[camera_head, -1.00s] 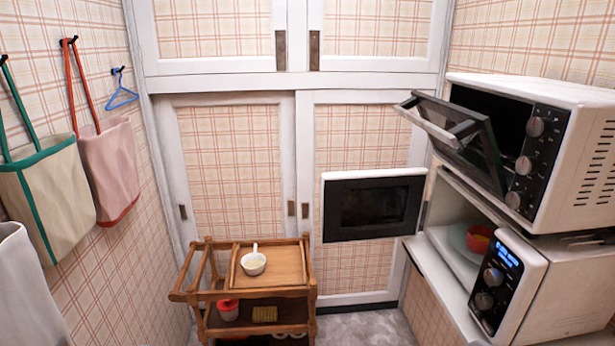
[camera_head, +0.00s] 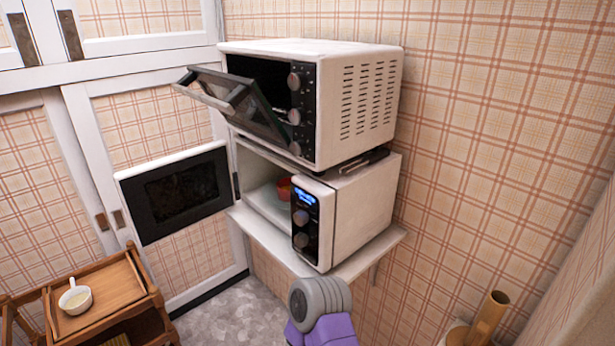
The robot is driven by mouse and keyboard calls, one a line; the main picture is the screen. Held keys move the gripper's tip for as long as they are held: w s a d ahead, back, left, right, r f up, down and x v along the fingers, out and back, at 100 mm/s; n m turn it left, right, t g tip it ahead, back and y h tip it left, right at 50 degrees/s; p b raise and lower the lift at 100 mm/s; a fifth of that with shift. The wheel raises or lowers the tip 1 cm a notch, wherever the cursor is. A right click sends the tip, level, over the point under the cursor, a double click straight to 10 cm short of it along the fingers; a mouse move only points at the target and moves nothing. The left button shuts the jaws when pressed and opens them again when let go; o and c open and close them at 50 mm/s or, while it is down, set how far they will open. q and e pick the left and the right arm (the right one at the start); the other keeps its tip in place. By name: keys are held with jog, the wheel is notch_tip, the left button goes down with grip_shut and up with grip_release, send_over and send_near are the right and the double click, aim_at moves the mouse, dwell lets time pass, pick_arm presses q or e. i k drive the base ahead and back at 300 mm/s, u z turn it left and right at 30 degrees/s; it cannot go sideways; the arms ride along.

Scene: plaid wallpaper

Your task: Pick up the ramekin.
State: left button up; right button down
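Two small vessels could be the ramekin; I cannot tell for certain which. A small red bowl (camera_head: 284,189) is inside the open lower microwave (camera_head: 365,205), resting on a pale plate (camera_head: 264,196); the control panel side partly hides it. A small white bowl with a handle (camera_head: 75,299) stands on top of the wooden cart (camera_head: 112,290) at the lower left. Neither gripper is in view. A grey and purple part of my arm shows at the bottom centre.
The microwave door (camera_head: 180,193) stands open to the left. A toaster oven (camera_head: 345,100) sits above it with its glass door (camera_head: 240,105) hanging open over the microwave's front. A shelf (camera_head: 375,250) carries both. Grey floor (camera_head: 230,315) is free between cart and shelf.

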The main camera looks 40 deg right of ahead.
aim_at(283, 186)
jog(key=z, duration=1.05)
